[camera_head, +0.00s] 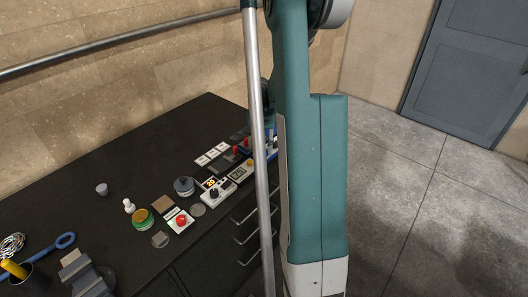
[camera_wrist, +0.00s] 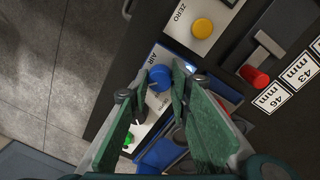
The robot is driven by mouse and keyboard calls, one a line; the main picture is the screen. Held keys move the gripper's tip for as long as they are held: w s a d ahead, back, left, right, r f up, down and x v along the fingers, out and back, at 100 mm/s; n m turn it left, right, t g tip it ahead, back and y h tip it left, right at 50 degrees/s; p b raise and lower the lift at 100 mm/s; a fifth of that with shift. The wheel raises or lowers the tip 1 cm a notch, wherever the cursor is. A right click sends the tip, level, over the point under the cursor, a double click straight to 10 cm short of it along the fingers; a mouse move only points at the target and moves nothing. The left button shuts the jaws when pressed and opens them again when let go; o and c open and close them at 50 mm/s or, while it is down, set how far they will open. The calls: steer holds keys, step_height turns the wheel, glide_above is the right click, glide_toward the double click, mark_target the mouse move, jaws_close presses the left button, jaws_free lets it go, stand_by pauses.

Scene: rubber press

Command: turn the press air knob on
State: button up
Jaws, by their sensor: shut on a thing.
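The blue air knob (camera_wrist: 160,76) sits on a white panel (camera_wrist: 160,103) marked AIR, in the middle of the wrist view. My gripper (camera_wrist: 160,82) has its two green-padded fingers on either side of the knob and is shut on it. A green button (camera_wrist: 128,139) shows on the same panel, partly behind the left finger. In the head view my arm covers most of the air panel and my gripper.
A yellow button (camera_wrist: 203,28) marked ZERO and a red-handled lever (camera_wrist: 255,78) lie close to my gripper. Several size cards (camera_wrist: 295,72) are at the right. The dark bench (camera_head: 120,190) carries small items, including a red button (camera_head: 181,220). Floor lies beyond its edge.

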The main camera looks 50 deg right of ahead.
mark_target(262, 150)
steer(key=shift+m+b, duration=0.45)
steer(key=shift+m, duration=1.05)
steer(key=o, duration=0.9)
steer(key=shift+r, duration=0.1)
steer(key=shift+w+r, duration=0.2)
steer(key=shift+r, duration=2.75)
steer(key=shift+w+r, duration=0.15)
steer(key=shift+r, duration=2.8)
steer(key=shift+a, duration=0.15)
